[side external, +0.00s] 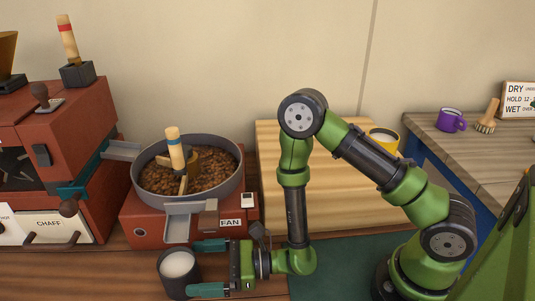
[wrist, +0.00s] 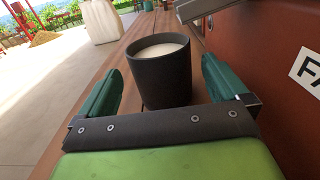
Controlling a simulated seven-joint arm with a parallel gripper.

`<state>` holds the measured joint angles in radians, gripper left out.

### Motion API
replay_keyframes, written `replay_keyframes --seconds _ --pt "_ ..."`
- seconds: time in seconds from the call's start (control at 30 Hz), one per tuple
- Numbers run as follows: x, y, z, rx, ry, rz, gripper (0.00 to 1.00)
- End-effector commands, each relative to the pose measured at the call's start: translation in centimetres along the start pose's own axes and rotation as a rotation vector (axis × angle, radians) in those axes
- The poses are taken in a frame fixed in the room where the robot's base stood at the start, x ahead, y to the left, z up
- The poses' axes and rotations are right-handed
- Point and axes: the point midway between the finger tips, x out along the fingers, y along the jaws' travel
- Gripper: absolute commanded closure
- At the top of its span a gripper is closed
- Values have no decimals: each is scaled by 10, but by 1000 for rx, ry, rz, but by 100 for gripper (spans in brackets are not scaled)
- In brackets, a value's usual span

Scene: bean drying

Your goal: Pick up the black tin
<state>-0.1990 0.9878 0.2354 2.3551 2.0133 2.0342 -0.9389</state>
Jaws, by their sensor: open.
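The black tin (side external: 179,283) stands upright on the wooden bench at the lower left of the side view, with something white inside its top. In the wrist view the tin (wrist: 160,80) is straight ahead, between the two green fingers. My gripper (side external: 208,268) is open and level, its fingers reaching left toward the tin, one on each side. In the wrist view a gap shows between the tin and each finger of my gripper (wrist: 160,88). The tin's lower base is partly hidden by the gripper's front edge.
The red cooler base (side external: 150,222) with its FAN label and metal chute (side external: 178,225) is close behind the tin. Its round pan (side external: 138,178) holds brown beans. A yellow cup (side external: 384,143) and a purple mug (side external: 451,121) are farther right. A pale sack (wrist: 101,20) stands beyond the tin.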

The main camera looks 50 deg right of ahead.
Motion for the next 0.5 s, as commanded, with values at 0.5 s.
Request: replay_keyframes --seconds 0.5 --pt "52 0 0 1 0 2 0"
